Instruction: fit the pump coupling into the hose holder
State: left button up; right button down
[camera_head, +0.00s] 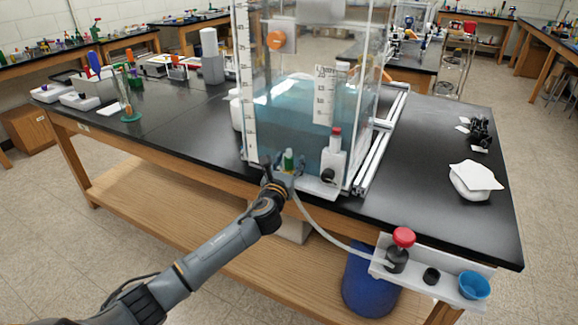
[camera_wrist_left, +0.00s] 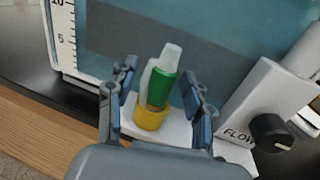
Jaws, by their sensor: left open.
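A green cylinder with a white top, which looks like the pump coupling (camera_wrist_left: 160,88), stands slightly tilted at a yellow collar (camera_wrist_left: 151,118) in the left wrist view. The collar may be the hose holder or part of the coupling; I cannot tell. The green piece shows small in the head view (camera_head: 289,160), at the front of the clear tank. My left gripper (camera_head: 283,166) is open, with one finger on each side of the green piece and visible gaps to it. It also shows in the left wrist view (camera_wrist_left: 158,98). My right gripper is not in view.
The water-filled tank (camera_head: 290,125) stands just behind. A white block with a black knob (camera_wrist_left: 272,130) is close on the right. A grey hose (camera_head: 325,235) runs to a side shelf with a red-knobbed part (camera_head: 402,240) and blue cup (camera_head: 474,285). The right tabletop has free room.

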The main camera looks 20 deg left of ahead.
pick_arm(q)
jog(key=shift+c, duration=0.4)
grip_shut()
jog(key=shift+r, duration=0.15)
